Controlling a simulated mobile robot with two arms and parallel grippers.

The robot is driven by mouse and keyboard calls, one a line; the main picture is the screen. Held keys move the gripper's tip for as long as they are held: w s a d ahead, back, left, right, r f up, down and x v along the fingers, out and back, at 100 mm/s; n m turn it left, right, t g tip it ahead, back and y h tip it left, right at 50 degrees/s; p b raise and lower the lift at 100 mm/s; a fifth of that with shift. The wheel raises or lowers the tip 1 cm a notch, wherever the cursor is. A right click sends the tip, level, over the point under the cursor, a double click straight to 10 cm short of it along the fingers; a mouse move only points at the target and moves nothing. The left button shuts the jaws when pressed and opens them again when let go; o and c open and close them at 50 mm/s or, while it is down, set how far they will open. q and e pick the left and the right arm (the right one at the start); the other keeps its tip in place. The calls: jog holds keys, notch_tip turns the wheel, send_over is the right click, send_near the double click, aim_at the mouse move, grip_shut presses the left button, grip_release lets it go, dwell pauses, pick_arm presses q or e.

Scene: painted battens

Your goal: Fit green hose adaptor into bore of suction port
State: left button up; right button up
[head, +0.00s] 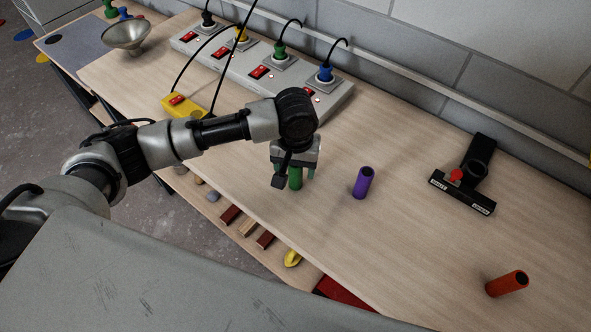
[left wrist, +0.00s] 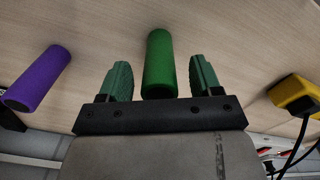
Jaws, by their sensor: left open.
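In the left wrist view the green adaptor (left wrist: 159,62) lies between the two green fingers of the left gripper (left wrist: 160,80), with a gap on each side. The left gripper is open and around the adaptor. The black suction port (head: 480,160) stands on a black labelled base with a red knob at the right back of the bench. My right gripper is in neither view.
An orange-red tube (head: 507,283) is at the right front. A socket strip (head: 262,72) with cables and a yellow box (head: 185,106) lie behind. Bench between purple tube and port is clear.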

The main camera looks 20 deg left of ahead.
pick_arm(q)
jog(key=shift+f, duration=0.55)
jog(key=c, duration=1.1)
